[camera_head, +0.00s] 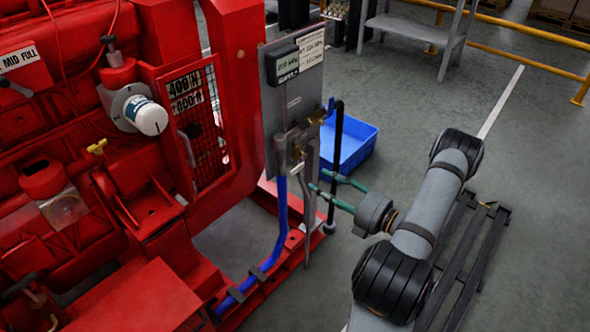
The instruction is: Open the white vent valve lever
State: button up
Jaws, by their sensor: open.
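A grey panel (290,100) stands at the end of the red pumpset and carries a small display box. Below the box is a metal valve assembly (290,142) with a blue hose under it. A small pale lever (300,172) hangs at the valve's lower right; it looks like the vent valve lever, though its white colour is hard to tell at this size. My gripper (318,180) has its green fingers apart, pointing left at the pale lever. The fingertips are close to its right side; I cannot tell whether they touch.
The blue hose (281,215) runs down to the red base frame. A blue crate (352,140) is on the floor behind. A dark pallet (470,250) lies under my arm. Open floor lies to the right.

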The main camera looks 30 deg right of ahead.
aim_at(299, 167)
jog(key=shift+m+t, duration=0.3)
jog(key=shift+m, duration=0.4)
jog(key=x, duration=0.7)
jog(key=b+x, duration=0.1)
jog(key=x, duration=0.2)
jog(key=shift+w+d+r, duration=0.3)
jog(key=shift+w+r, duration=0.05)
grip_shut()
